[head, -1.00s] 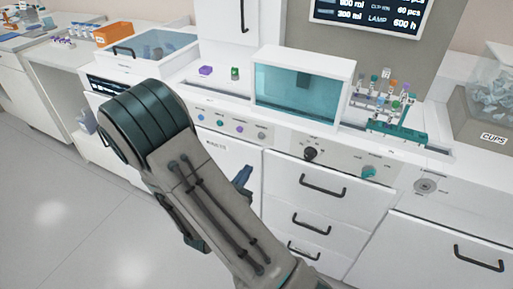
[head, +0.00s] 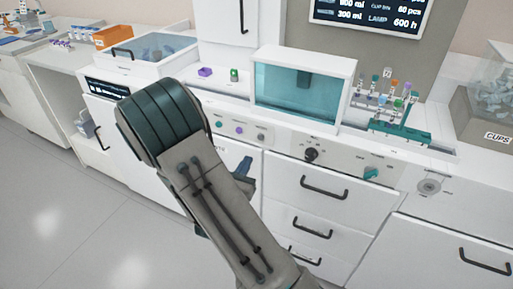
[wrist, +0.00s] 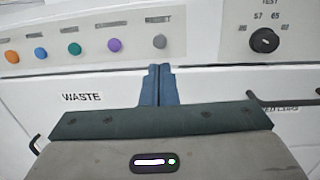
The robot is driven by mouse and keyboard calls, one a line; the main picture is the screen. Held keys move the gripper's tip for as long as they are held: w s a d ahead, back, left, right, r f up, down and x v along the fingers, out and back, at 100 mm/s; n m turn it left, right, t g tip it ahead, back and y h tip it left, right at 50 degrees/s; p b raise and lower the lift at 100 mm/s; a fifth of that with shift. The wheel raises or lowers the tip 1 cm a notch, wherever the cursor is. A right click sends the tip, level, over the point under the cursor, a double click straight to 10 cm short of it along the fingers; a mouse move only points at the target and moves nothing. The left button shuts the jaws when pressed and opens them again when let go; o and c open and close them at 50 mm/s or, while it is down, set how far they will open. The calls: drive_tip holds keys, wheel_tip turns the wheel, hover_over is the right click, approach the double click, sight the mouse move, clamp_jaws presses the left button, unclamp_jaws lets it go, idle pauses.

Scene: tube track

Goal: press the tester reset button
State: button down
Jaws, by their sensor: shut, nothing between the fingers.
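A row of round buttons sits on the white tester panel: orange (wrist: 12,56), blue (wrist: 40,53), teal (wrist: 74,48), purple (wrist: 114,45) and grey (wrist: 160,41). Small labels stand above them; I cannot read them clearly. In the head view my gripper (head: 247,165) is partly hidden behind my arm.
Below are a door marked WASTE (wrist: 82,97) and drawers with black handles (head: 324,188). A tube rack (head: 402,133) stands on the counter.

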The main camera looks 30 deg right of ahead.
sight(260, 138)
drive_tip(key=x, duration=0.9)
